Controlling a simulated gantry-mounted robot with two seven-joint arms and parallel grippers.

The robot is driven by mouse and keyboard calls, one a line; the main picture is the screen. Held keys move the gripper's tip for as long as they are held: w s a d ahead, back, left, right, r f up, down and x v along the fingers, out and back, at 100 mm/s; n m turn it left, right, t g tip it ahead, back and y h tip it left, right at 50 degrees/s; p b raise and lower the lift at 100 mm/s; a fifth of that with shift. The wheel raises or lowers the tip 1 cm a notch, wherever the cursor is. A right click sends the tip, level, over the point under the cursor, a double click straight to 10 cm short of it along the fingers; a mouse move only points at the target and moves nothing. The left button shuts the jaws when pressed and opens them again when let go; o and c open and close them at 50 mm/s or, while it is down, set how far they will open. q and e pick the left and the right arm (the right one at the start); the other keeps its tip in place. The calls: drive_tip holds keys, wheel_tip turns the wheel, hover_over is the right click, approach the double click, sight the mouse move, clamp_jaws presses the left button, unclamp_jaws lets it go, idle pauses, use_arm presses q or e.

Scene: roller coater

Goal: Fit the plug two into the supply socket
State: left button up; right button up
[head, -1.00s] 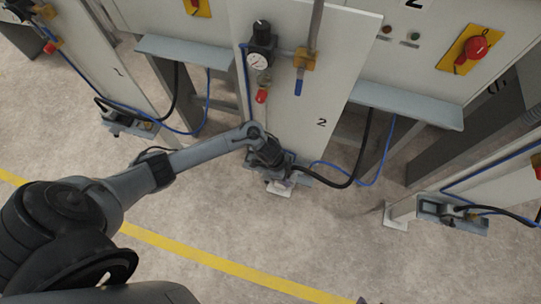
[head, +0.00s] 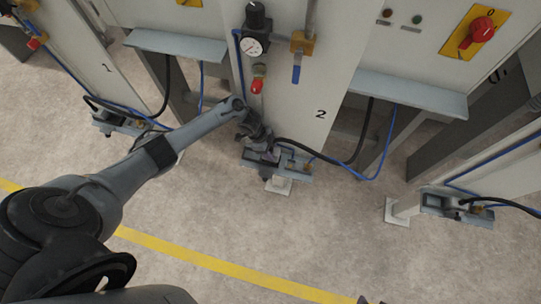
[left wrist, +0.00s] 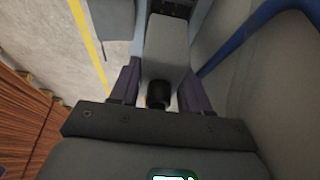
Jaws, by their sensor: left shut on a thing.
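My left gripper (head: 260,150) is at the left part of the holder bracket (head: 290,166) low on column 2. In the left wrist view its two purple-grey fingers (left wrist: 160,78) stand on either side of a grey block with a black round end, which appears to be plug two (left wrist: 165,45). The gripper is shut on it. A black cable (head: 325,158) runs from beside the gripper to the right and up. The plug's front is hidden in the head view. Dark slots (left wrist: 178,9) show beyond the plug; I cannot tell whether they are the supply socket. My right gripper is not in view.
A blue hose (head: 375,172) loops at the right and also shows in the wrist view (left wrist: 250,32). Station 1's bracket (head: 118,122) is at left. The floor in front is clear.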

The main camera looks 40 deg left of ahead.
use_arm(q)
drive_tip(key=shift+f+b, duration=0.9)
drive_tip(key=shift+f, duration=1.15)
drive_tip(key=shift+f, duration=0.15)
drive_tip(key=o, duration=1.3)
drive_tip(key=shift+c, duration=0.2)
